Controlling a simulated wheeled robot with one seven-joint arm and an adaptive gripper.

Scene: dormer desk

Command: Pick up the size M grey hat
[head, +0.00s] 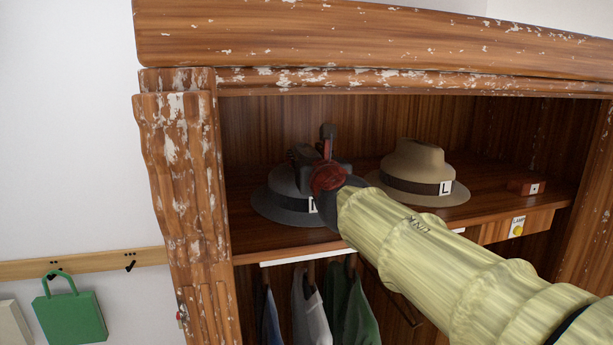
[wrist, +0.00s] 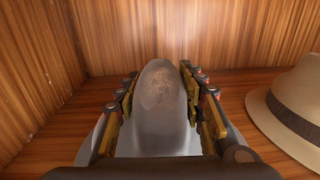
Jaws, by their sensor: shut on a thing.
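The grey hat (head: 278,205) sits on the wardrobe's upper shelf at the left, with a dark band and a white label mostly hidden by my arm. My gripper (head: 318,160) is over its crown in the head view. In the wrist view the crown of the grey hat (wrist: 160,105) lies between the two fingers of my gripper (wrist: 160,95), which are shut on it. Part of the grey brim shows outside the fingers. The hat looks upright; I cannot tell whether it touches the shelf.
A tan hat (head: 416,165) labelled L stands to the right on the same shelf (head: 505,185); it also shows in the wrist view (wrist: 295,105). The wardrobe's left post (head: 185,180) is close by. Clothes (head: 312,310) hang below.

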